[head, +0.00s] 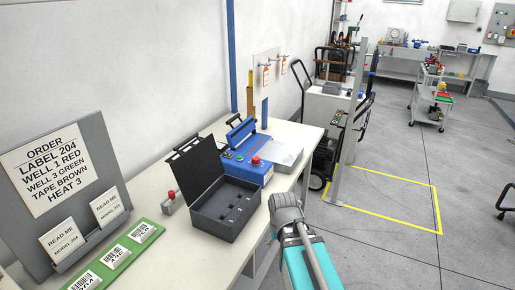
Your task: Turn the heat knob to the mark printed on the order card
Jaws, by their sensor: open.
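The order card (48,170) stands at the left on a grey board and reads LABEL 204, WELL 1 RED, WELL 3 GREEN, TAPE BROWN, HEAT 3. A blue machine (258,178) stands on the bench behind the open case. It has small controls on its front panel (238,145) and a red knob or button (256,160) on top. I cannot tell which control is the heat knob, nor read any marks. Part of my teal and grey arm rises at the bottom centre, right of the case. My gripper's fingers do not show.
An open dark case (226,212) with its lid up stands on the bench. A small box with a red button (168,202) is left of it. Floor at the right is mostly clear.

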